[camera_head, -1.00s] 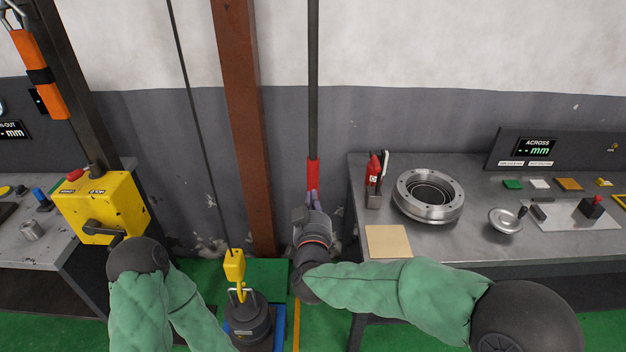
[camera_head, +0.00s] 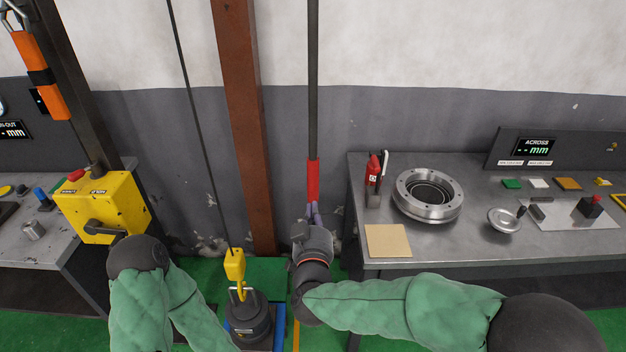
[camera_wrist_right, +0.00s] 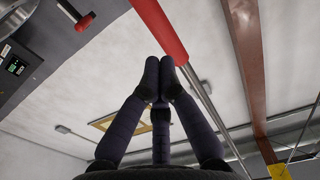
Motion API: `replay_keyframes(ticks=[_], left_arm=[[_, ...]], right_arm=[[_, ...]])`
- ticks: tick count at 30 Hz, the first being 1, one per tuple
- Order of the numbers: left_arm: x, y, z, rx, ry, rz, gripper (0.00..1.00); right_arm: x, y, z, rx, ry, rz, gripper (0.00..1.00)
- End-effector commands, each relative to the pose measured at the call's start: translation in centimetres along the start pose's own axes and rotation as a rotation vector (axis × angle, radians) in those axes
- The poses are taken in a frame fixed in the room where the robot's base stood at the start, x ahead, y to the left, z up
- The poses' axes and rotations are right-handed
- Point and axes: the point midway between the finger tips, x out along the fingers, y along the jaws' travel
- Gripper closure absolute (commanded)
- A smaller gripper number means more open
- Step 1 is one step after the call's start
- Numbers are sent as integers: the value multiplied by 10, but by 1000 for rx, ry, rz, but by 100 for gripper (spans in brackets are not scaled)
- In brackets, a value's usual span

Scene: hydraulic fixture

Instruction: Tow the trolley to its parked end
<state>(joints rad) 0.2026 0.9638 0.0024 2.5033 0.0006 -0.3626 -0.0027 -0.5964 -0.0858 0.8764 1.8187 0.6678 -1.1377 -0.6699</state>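A dark pole with a red grip (camera_head: 313,180) at its lower end hangs in front of the wall in the head view. The red grip (camera_wrist_right: 160,28) also slants across the top of the right wrist view. My right gripper (camera_head: 313,209) is at the lower end of the grip. In the right wrist view its dark fingertips (camera_wrist_right: 160,66) are close together, and the grip passes beside and behind them, not visibly between them. The trolley is not identifiable in either view.
A yellow hook (camera_head: 236,268) hangs on a cable above a dark cylindrical load (camera_head: 250,320). A rust-brown column (camera_head: 243,130) stands left of the pole. A steel bench (camera_head: 470,235) with a flanged ring (camera_head: 428,195) is at right, a yellow control box (camera_head: 103,207) at left.

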Motion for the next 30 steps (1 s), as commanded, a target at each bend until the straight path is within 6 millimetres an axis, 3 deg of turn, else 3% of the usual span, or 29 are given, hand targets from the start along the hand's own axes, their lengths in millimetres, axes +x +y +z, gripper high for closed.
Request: replay_keyframes(ticks=[9,20,23,30], left_arm=[[-3,1,0,0,0,0,55],[-3,1,0,0,0,0,55],[-3,1,0,0,0,0,55],[-3,1,0,0,0,0,55]], right_arm=[[-13,0,-1,1,0,-1,100],[-15,0,0,0,1,0,100],[-15,0,0,0,0,0,73],[-15,0,0,0,0,0,70]])
